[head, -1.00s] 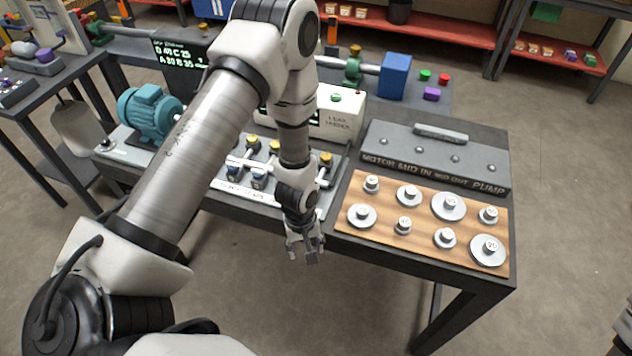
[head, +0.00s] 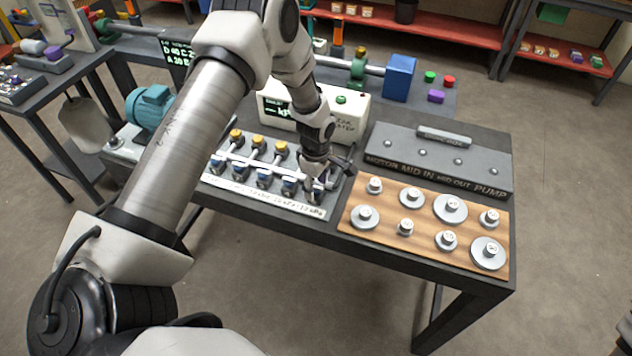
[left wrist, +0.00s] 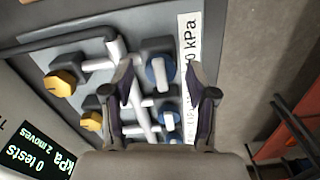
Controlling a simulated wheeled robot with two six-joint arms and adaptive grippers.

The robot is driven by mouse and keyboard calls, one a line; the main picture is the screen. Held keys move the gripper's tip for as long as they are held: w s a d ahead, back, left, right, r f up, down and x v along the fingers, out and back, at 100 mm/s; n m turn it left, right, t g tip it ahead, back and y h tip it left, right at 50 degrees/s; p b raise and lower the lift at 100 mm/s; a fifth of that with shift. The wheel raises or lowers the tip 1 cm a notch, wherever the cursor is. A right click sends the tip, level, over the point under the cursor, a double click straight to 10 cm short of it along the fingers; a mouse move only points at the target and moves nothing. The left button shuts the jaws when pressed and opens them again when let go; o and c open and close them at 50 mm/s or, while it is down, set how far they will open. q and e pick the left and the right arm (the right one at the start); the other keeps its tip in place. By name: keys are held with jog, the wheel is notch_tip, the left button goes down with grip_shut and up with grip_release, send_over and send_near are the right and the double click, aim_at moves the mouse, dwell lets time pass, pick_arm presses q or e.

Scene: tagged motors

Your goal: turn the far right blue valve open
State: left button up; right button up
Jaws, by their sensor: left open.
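The far right blue valve is mostly hidden by my left gripper (head: 322,182) in the head view. In the left wrist view it is the top blue knob (left wrist: 160,73), at the end of the row by the kPa label. My left gripper (left wrist: 163,85) is open, with its two fingers on either side of that knob in the picture. I cannot tell whether the fingers touch it. A second blue valve (left wrist: 169,119) shows below it, also between the fingers. Other blue valves (head: 264,177) continue to the left. My right gripper is not in view.
Yellow knobs (head: 256,143) stand behind the blue valves on the pipes. A white box with a display (head: 350,117) is close behind my arm. A wooden board (head: 385,220) with several metal weights lies just right. A grey sloped block (head: 440,160) stands behind it.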

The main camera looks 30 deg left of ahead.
pick_arm(q)
grip_shut()
